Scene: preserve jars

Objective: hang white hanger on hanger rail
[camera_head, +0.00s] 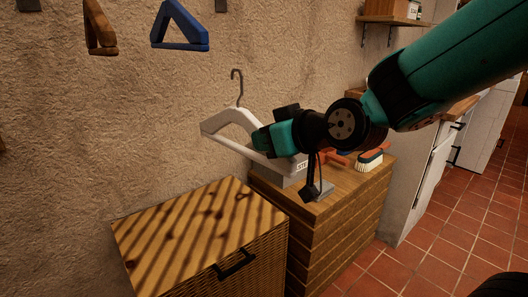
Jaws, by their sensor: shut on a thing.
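The white hanger (235,119), with a dark hook pointing up, is in the middle of the head view. It is held in the air in front of the wall. My gripper (262,141) is shut on the white hanger at its right side and covers part of it. The hanger rail itself is not in view. A brown hanger (99,28) and a blue hanger (180,27) show at the top left, their upper ends cut off by the picture edge.
A wicker chest (205,236) with a wooden lid stands below left. A wooden cabinet (345,205) beside it bears a pale labelled box (291,179) and a brush (370,160). A wall shelf (393,20) is at upper right. Tiled floor (440,245) lies open at right.

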